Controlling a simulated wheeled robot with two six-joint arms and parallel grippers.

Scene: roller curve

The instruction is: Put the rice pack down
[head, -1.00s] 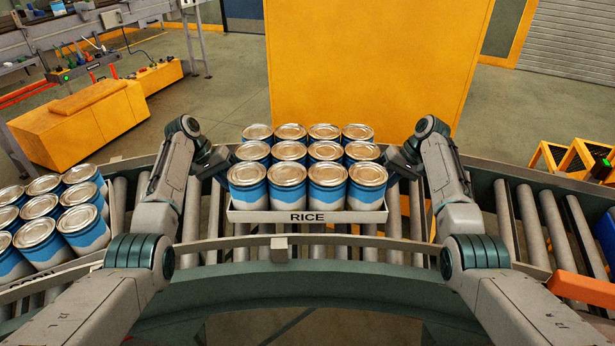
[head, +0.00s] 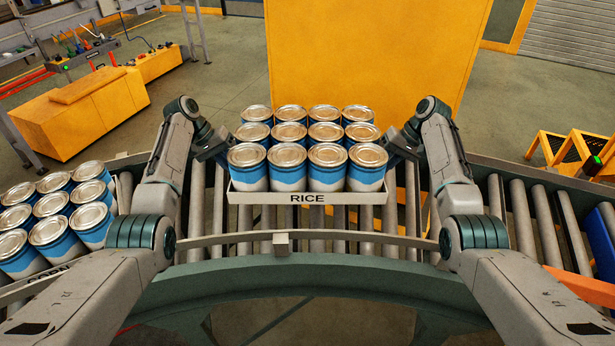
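The rice pack is a shallow tray (head: 262,198) labelled RICE, filled with several blue and white cans with metal lids (head: 327,172). It is level, in the middle of the head view, over the roller conveyor (head: 313,240). I cannot tell whether its underside touches the rollers. My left gripper (head: 226,152) is at the left side of the pack and my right gripper (head: 393,152) at its right side. Their fingertips are largely hidden behind the cans, so their opening does not show.
Another pack of blue and white cans (head: 52,232) stands on the conveyor at the left. A curved rail (head: 330,237) runs along the near edge. Bare rollers lie on both sides of the pack. A large yellow panel (head: 370,60) stands behind. An orange bar (head: 580,284) lies at the right.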

